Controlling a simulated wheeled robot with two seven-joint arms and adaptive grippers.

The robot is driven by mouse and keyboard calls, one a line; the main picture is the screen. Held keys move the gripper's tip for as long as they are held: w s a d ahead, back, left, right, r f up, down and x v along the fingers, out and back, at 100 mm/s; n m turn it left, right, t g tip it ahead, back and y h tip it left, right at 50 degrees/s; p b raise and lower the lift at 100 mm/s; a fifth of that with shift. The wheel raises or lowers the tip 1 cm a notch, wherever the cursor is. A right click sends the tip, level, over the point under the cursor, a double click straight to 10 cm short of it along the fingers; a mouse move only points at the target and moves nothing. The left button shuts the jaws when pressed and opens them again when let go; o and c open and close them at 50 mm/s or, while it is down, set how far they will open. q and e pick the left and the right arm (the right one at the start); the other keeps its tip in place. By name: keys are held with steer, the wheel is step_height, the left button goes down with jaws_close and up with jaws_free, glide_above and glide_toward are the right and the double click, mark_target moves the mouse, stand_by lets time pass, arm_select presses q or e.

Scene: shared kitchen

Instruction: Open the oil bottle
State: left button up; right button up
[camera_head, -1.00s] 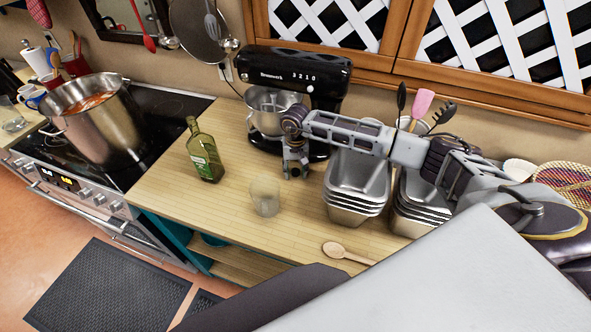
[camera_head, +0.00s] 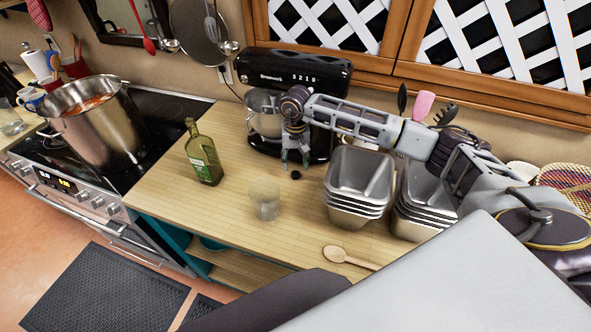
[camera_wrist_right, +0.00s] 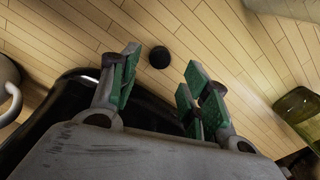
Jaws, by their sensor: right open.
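The oil bottle (camera_head: 203,162), green glass with a label, stands upright on the wooden counter (camera_head: 225,225) near the stove. Part of its green glass shows at the right edge of the wrist view (camera_wrist_right: 299,110). A small round black cap (camera_head: 295,175) lies on the counter, apart from the bottle; it also shows in the wrist view (camera_wrist_right: 159,57). My right gripper (camera_head: 297,164) points down just above and behind the cap. Its green-padded fingers (camera_wrist_right: 162,82) are spread and empty. My left gripper is not in view.
A clear glass (camera_head: 265,200) stands on the counter. A black stand mixer (camera_head: 320,75) is behind my right gripper, and stacked metal pans (camera_head: 355,185) stand to its right. A wooden spoon (camera_head: 345,257) lies in front. A large pot (camera_head: 100,125) sits on the stove.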

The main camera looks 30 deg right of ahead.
mark_target(296, 174)
step_height(296, 174, up, 6)
steer(key=b, duration=0.1)
steer(key=shift+r, duration=0.15)
stand_by(1.0)
